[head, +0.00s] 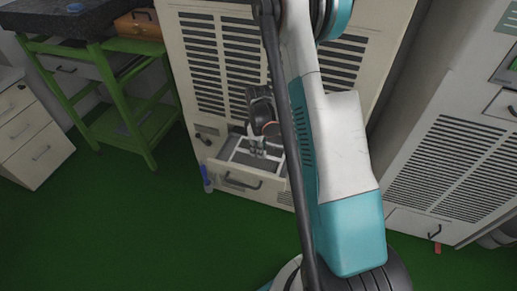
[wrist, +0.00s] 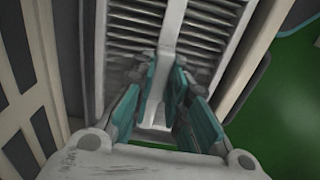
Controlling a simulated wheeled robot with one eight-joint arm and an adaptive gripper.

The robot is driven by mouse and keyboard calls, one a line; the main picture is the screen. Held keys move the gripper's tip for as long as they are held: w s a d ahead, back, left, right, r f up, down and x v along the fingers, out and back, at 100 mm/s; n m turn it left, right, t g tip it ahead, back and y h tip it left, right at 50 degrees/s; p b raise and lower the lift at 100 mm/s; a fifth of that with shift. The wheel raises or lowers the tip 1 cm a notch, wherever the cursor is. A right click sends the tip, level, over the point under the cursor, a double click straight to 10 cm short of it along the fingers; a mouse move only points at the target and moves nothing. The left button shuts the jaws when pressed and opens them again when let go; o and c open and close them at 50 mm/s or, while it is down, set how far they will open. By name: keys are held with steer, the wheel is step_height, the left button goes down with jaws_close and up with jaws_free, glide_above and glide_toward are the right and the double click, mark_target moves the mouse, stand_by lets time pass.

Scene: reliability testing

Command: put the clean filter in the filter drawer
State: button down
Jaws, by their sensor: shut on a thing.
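The filter drawer (head: 228,178) is pulled out at the bottom of the middle cabinet, its dark handle facing front. My gripper (head: 257,150) is low over the drawer, pointing down. In the wrist view my gripper (wrist: 166,85) is shut on the pale central bar of the filter (wrist: 128,48), which has grey slats and a light frame. The filter lies within or just over the drawer opening; the exact height is hard to tell. The drawer's side wall (wrist: 245,75) runs along the filter's right. My arm and fingers hide parts of the filter and drawer.
The louvred middle cabinet (head: 205,60) rises behind the drawer. Another louvred cabinet (head: 450,150) stands at right. A green workbench (head: 130,60) and a white drawer unit (head: 30,135) are at left. A blue item (head: 207,178) is beside the drawer's left corner. Green floor in front is clear.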

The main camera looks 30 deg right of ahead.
steer(key=shift+f, duration=0.2)
steer(key=c, duration=1.5)
jaws_free()
step_height(320, 180, up, 12)
